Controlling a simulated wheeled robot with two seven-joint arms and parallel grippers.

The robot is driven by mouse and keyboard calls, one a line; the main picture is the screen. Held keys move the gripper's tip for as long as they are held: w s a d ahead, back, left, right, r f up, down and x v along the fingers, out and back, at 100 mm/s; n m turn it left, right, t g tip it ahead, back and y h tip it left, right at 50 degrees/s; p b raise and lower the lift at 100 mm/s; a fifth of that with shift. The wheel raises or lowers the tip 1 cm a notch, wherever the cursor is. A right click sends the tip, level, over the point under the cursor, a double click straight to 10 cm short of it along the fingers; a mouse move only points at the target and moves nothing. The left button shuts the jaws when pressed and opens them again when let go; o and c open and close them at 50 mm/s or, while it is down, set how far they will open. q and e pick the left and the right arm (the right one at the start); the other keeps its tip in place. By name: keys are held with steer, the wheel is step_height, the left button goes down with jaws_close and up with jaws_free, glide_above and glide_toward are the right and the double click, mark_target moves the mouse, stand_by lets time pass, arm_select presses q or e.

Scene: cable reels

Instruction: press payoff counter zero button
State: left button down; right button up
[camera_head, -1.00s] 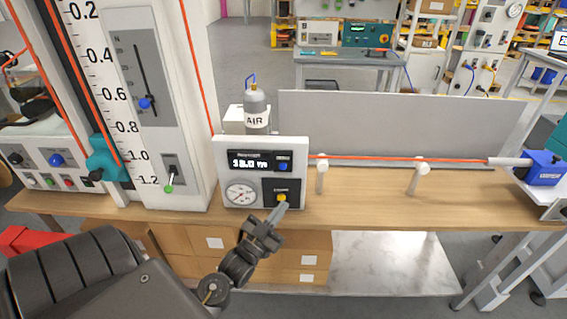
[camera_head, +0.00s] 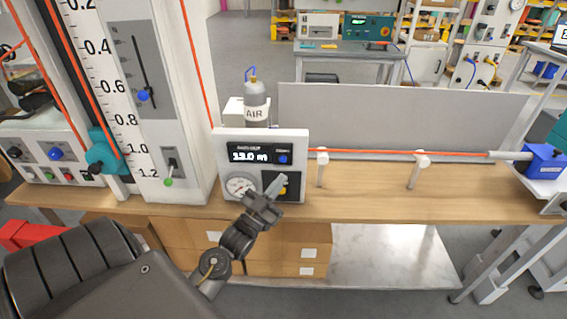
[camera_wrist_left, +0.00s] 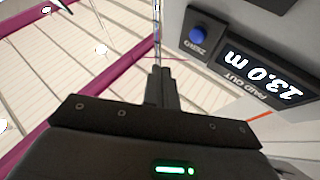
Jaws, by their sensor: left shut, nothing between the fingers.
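The payoff counter is a white box (camera_head: 222,145) on the wooden bench. Its dark display (camera_head: 248,157) reads 13.0 m, and the blue zero button (camera_head: 284,159) is at the display's right end. In the left wrist view the display (camera_wrist_left: 262,75) and the blue zero button (camera_wrist_left: 198,35) appear turned over. My left gripper (camera_head: 281,181) is shut and empty, in front of the box's lower right part, below the blue button. It partly covers a yellow knob there. In the left wrist view the fingertips (camera_wrist_left: 157,70) are left of the button, apart from it in the picture. My right gripper is not seen.
A round gauge (camera_head: 240,188) is on the box's lower left. An orange cable (camera_head: 400,153) runs right over white posts to a blue device (camera_head: 543,160). A tall scale panel (camera_head: 160,110) stands left. An AIR bottle (camera_head: 256,103) stands behind the box.

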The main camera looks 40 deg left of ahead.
mark_target(283, 159)
arm_select(q)
steer(key=w+a, duration=0.1)
steer(key=w, duration=0.1)
steer(key=w+a+b, duration=0.1)
steer(key=w+a, duration=0.1)
stand_by(1.1)
steer(key=shift+w+a, duration=0.1)
steer(key=shift+w, duration=0.05)
stand_by(1.0)
steer(key=shift+w+a, duration=0.2)
steer(key=shift+w+a, duration=0.25)
steer(key=shift+w, duration=0.05)
stand_by(0.8)
stand_by(0.4)
steer(key=shift+s+d, duration=0.5)
steer(key=shift+s, duration=0.2)
